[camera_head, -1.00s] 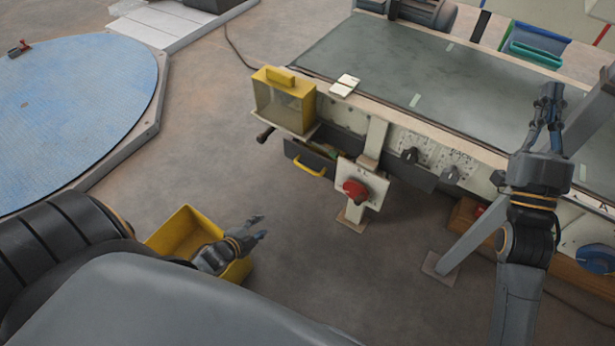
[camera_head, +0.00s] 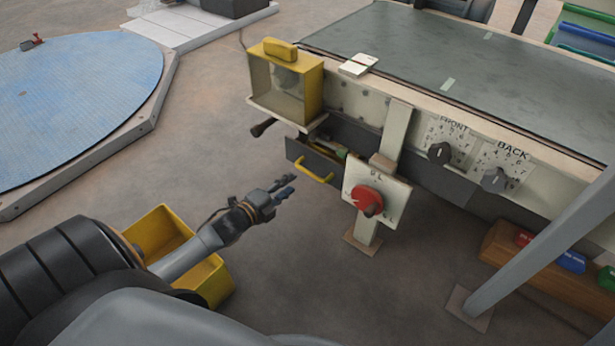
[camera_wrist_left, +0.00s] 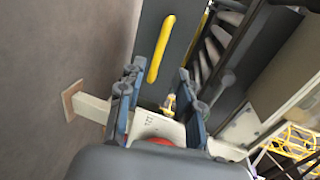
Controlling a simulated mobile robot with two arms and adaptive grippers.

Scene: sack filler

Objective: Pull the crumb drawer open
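The crumb drawer (camera_head: 308,160) is a dark grey drawer under the left end of the bench. It stands partly out, and something green and brown shows inside. Its yellow bar handle (camera_head: 315,171) is on the front; the handle also shows in the left wrist view (camera_wrist_left: 161,48), beyond the fingertips. My left gripper (camera_head: 286,185) is in front of and below the handle, apart from it. In the left wrist view its two fingers (camera_wrist_left: 158,72) are spread with nothing held between them. My right gripper is out of view.
A red knob (camera_head: 367,201) on a white plate stands right of the drawer. A yellow-framed box (camera_head: 285,85) sits above it, with a dark crank (camera_head: 262,127) beside. A yellow bin (camera_head: 207,278) is on the floor under my left arm. Floor before the drawer is clear.

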